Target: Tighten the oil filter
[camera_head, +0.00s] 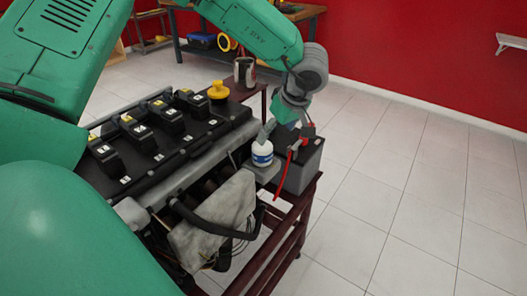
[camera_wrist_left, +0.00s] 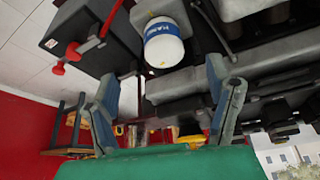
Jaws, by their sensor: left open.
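The oil filter (camera_head: 262,154) is a white cylinder with a blue band, upright on a grey mount at the engine's near right corner in the head view. My left gripper (camera_head: 272,130) is at the filter, pointing down from above. In the left wrist view the filter (camera_wrist_left: 164,44) appears just beyond the tips of my open left gripper (camera_wrist_left: 163,80), roughly midway between the two fingers. The fingers look apart from it, with nothing held. One finger is partly hidden behind my wrist in the head view. My right gripper is not in view.
The engine (camera_head: 165,145), with black coils and a yellow cap (camera_head: 218,90), sits on a dark red stand (camera_head: 290,240). A battery (camera_head: 303,165) with red clamp and cable stands right beside the filter. A metal can (camera_head: 244,70) stands behind. The tiled floor at right is clear.

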